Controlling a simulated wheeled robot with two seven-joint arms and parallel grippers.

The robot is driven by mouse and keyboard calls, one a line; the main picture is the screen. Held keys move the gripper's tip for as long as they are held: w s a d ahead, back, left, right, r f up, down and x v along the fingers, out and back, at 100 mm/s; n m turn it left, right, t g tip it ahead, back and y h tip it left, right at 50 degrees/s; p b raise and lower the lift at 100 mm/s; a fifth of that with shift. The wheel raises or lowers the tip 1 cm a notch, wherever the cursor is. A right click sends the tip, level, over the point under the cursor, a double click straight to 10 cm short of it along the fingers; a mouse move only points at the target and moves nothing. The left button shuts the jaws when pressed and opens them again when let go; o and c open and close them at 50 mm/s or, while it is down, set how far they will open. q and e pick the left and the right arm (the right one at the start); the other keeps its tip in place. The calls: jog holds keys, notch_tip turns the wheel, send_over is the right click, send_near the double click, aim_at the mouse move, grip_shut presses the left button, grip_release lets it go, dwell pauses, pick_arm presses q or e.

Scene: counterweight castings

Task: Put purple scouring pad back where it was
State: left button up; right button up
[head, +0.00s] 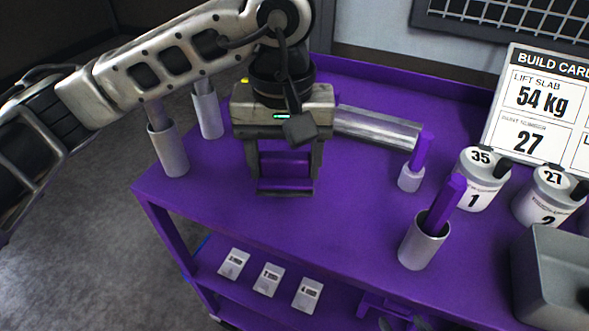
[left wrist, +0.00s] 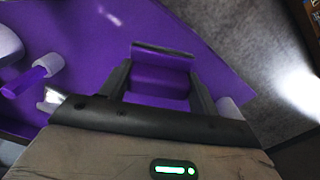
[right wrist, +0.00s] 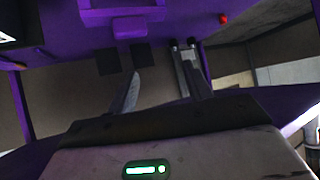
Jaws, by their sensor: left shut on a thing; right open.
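The purple scouring pad (head: 284,166) is between the fingers of my left gripper (head: 285,180), over the left part of the purple cart top (head: 330,220). My left gripper is shut on it. In the left wrist view the pad (left wrist: 158,82) fills the gap between the fingers, with a dark strip along its far edge. I cannot tell whether the pad touches the cart top. My right gripper (right wrist: 165,78) is open and empty in the right wrist view, low beside the purple cart frame.
Grey cups (head: 169,150) stand at the left edge. A metal bar (head: 375,128) lies behind the gripper. Two grey holders with purple handles (head: 422,245), numbered canisters (head: 480,185), a grey bin (head: 550,275) and a build card (head: 535,105) are right. White cards (head: 268,279) lie on the lower shelf.

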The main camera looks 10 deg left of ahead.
pick_arm(q)
jog(key=w+f+p, duration=0.1)
jog(key=w+f, duration=0.4)
jog(key=shift+w+a+f, duration=0.1)
jog(key=shift+w+f, duration=0.5)
jog(key=shift+f, duration=0.1)
notch_tip(320, 180, down, 3)
jog(key=shift+p, duration=0.6)
jog(key=shift+w+f, duration=0.1)
pick_arm(e)
jog(key=shift+w+d+r, duration=0.15)
jog(key=shift+d+r, duration=0.1)
jog(key=shift+r, duration=0.2)
pick_arm(q)
jog(key=shift+f, duration=0.15)
jog(key=o, duration=0.6)
jog(key=shift+f+b, duration=0.1)
jog(key=shift+b, duration=0.3)
jog(key=o, duration=0.4)
pick_arm(e)
jog(key=shift+a+f, duration=0.1)
jog(key=shift+f, duration=0.05)
